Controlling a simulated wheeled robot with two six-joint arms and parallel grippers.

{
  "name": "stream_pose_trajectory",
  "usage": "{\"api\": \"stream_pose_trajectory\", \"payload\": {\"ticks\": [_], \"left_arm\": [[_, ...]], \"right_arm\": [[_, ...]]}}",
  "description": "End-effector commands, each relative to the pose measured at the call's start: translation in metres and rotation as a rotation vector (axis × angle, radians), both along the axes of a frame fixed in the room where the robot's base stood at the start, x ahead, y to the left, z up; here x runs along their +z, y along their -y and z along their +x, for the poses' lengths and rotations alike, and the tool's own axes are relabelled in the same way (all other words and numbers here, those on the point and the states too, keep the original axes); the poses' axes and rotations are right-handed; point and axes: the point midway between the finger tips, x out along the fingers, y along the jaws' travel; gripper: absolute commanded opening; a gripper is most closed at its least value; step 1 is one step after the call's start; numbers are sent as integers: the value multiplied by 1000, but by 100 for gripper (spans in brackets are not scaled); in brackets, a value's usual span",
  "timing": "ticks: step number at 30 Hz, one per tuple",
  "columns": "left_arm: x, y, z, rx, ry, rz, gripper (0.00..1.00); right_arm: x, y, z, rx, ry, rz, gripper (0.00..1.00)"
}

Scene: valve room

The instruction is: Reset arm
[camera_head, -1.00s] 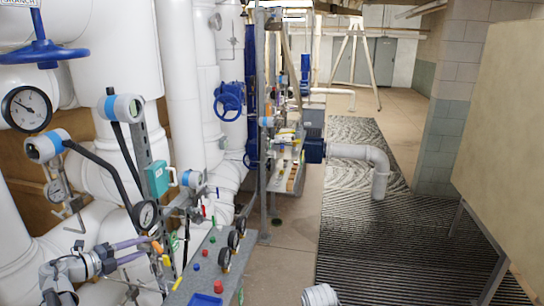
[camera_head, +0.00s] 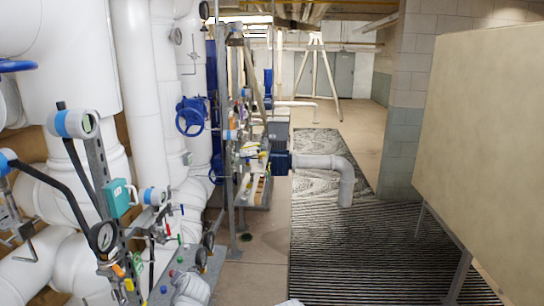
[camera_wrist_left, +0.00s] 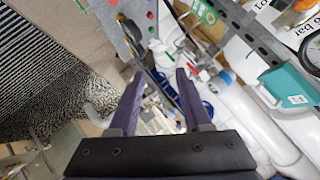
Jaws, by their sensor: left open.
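My left gripper (camera_wrist_left: 160,75) shows in the left wrist view with its two purple fingers apart. Nothing is held between them. Beyond the fingers lie the grey gauge panel edge, a perforated metal strut (camera_wrist_left: 248,35) and white pipes, out of focus in depth. I cannot tell the distance to them, but no contact is visible. My right gripper is not in view.
A teal box (camera_head: 117,198) and round gauges (camera_head: 103,236) are on the strut at left, among white pipes. A blue valve wheel (camera_head: 191,116) is further back. A large beige board (camera_head: 480,150) stands at right. Ribbed black matting (camera_head: 370,250) covers open floor between.

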Motion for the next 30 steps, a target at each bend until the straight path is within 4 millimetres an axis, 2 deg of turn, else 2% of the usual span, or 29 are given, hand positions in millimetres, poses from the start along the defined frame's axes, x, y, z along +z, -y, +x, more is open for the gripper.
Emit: {"api": "stream_pose_trajectory", "payload": {"ticks": [1, 6, 9, 12, 15, 18, 22, 30], "left_arm": [[-21, 30, -20, 7, -88, -63, 49], [-74, 111, -93, 31, -402, -230, 49], [-92, 150, -137, 26, -574, -290, 49], [-102, 179, -176, 17, -719, -326, 49], [-106, 197, -205, 8, -823, -344, 49], [-107, 207, -222, 2, -884, -352, 49], [-107, 211, -229, 0, -911, -355, 49], [-106, 210, -228, 1, -910, -355, 49]], "right_arm": [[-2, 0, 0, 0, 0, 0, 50], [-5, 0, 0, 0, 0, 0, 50], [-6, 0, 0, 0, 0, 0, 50], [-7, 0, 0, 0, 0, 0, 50], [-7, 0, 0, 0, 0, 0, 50], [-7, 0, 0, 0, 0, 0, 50], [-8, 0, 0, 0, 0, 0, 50], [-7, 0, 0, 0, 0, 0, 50]]}}
